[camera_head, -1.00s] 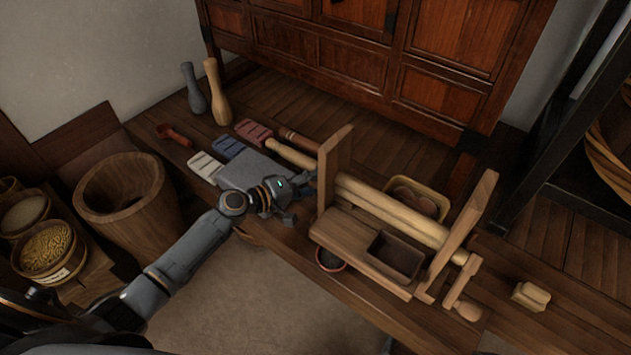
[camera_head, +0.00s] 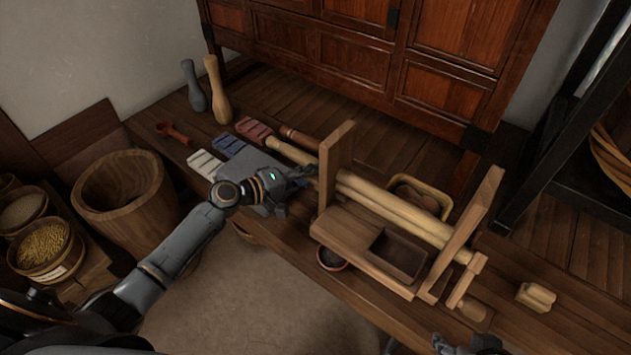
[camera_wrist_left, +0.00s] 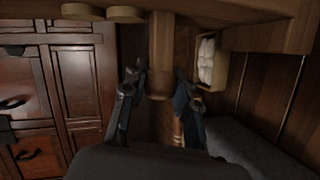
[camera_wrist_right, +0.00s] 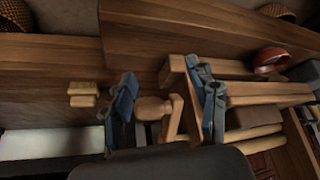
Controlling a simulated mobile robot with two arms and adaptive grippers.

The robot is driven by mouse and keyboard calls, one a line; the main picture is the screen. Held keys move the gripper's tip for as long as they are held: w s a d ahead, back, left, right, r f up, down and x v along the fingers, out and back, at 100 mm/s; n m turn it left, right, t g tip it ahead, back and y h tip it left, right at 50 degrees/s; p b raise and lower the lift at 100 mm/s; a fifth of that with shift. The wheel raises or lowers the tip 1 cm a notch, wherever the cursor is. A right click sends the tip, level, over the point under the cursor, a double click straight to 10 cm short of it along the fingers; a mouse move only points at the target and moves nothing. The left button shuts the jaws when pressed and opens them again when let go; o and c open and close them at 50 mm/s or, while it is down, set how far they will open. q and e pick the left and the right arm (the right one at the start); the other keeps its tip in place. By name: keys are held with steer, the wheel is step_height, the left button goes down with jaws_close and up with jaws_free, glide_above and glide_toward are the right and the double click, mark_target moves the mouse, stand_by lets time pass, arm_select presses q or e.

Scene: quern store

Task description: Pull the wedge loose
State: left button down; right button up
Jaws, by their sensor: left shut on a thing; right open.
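A wooden roller frame (camera_head: 400,258) stands on the low bench, with two pale rollers (camera_head: 385,208) between its uprights. My left gripper (camera_head: 305,174) is at the frame's left upright (camera_head: 336,160). In the left wrist view its fingers (camera_wrist_left: 160,75) are shut on a round wooden peg (camera_wrist_left: 161,60), whose end points toward me. I cannot tell which part is the wedge. My right gripper (camera_wrist_right: 164,82) is open and empty, its fingers either side of the crank knob (camera_wrist_right: 150,108). In the head view it shows (camera_head: 468,341) at the bottom edge, partly cut off.
A light wooden block (camera_head: 536,297) lies right of the frame. A basket (camera_head: 432,190) sits behind the rollers, and a dark bowl (camera_head: 331,260) in front.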

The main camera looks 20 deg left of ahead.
arm_select(q)
steer(key=shift+w+a, duration=0.15)
steer(key=shift+a, duration=0.4)
arm_select(e)
steer(key=shift+w+a+r+t, duration=0.15)
steer(key=shift+w+t, duration=0.15)
steer(key=shift+w, duration=0.2)
steer(key=shift+w+a+r+t, duration=0.15)
steer(key=shift+w+t, duration=0.15)
steer(key=shift+w, duration=0.15)
arm_select(q)
steer(key=c, duration=1)
jaws_free()
steer(key=shift+a, duration=0.15)
arm_select(e)
steer(key=shift+a, duration=0.1)
steer(key=shift+f, duration=0.1)
arm_select(q)
steer(key=v, duration=1.2)
